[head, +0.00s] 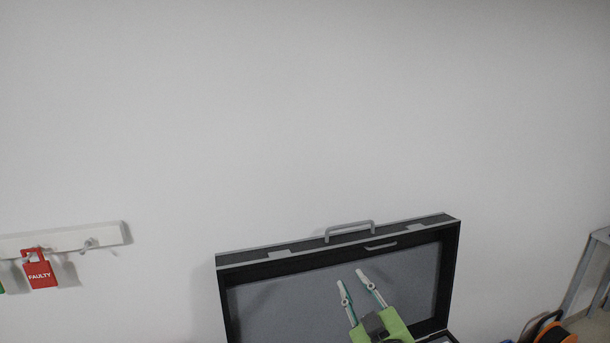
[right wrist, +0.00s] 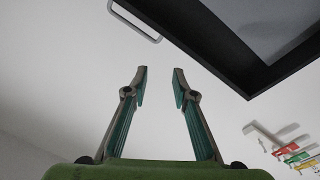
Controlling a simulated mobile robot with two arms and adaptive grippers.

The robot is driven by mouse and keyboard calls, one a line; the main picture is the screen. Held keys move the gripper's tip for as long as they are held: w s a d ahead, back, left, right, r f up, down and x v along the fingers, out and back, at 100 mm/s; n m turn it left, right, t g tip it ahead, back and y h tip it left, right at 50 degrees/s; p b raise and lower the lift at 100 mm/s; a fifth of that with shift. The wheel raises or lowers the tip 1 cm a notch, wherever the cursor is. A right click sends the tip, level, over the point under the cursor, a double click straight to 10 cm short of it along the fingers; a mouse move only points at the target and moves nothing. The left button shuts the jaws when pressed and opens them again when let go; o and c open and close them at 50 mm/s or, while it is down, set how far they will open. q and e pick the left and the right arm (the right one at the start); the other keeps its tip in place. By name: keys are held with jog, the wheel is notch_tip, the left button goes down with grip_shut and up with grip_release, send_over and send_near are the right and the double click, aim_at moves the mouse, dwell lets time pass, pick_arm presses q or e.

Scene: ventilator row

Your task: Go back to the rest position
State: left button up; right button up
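My right gripper (head: 351,279) shows low in the head view, in front of the open lid of a dark case (head: 222,300). Its two fingers point up and stand apart with nothing between them. In the right wrist view the same gripper (right wrist: 160,72) is open and empty, with bare wall behind the gap. The case lid's dark rim (right wrist: 205,45) and its handle (right wrist: 135,22) show above the fingers there. My left gripper is in neither view.
A white hook rail (head: 70,239) is on the wall at left, with a red tag reading FAULTY (head: 40,273) hanging from it. An orange and black reel (head: 555,333) and a grey metal frame (head: 584,270) stand at lower right. The wall above is bare.

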jog(key=s+d+f+m+g+h, duration=0.2)
jog(key=s+d+f+m+g, duration=0.15)
jog(key=s+f, duration=0.5)
jog(key=s+d+f+m+g+h, duration=0.3)
jog(key=s+d+f+g, duration=0.1)
jog(key=s+f, duration=0.45)
jog(key=s+d+f+g+y, duration=0.1)
jog(key=s+f+g, duration=0.25)
jog(key=s, duration=0.75)
jog(key=s+d+f+g, duration=0.1)
jog(key=s+f+g, duration=0.25)
jog(key=s, duration=0.85)
notch_tip(320, 180, down, 28)
jog(key=g+b, duration=0.1)
jog(key=b, duration=0.3)
jog(key=s+d+f+b, duration=0.1)
jog(key=s+f+b, duration=0.1)
jog(key=s+f, duration=0.7)
jog(key=s+d+f+g+b, duration=0.1)
jog(key=s+f+b, duration=0.1)
jog(key=s+f, duration=0.7)
notch_tip(320, 180, down, 4)
jog(key=shift+d+r, duration=0.15)
jog(key=shift+d, duration=0.25)
jog(key=shift+s+g, duration=0.15)
jog(key=shift+g, duration=0.1)
